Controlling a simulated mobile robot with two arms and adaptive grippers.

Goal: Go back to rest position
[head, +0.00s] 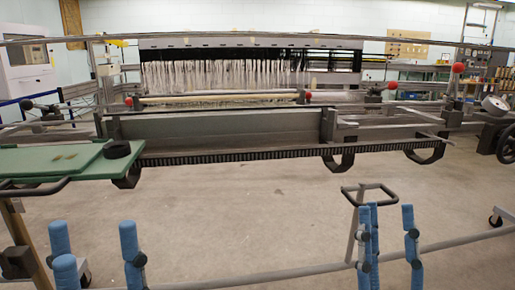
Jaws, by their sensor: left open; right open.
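My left gripper (94,240) shows at the bottom left of the head view. Its blue fingers point up and stand well apart, with nothing between them. My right gripper (389,225) shows at the bottom right, also with blue fingers up, open and empty. Both are low in front of the weaving machine (220,126), over the bare floor in the picture, and appear clear of it. The machine's white warp threads (215,75) hang in a row at the back. The lower parts of both grippers are cut off by the frame edge.
A green board (55,160) with a black round object (117,149) juts out at the left. A black looped handle (370,193) on a post stands near my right gripper. A grey bar (270,272) runs low across the front. Concrete floor (230,210) lies open between.

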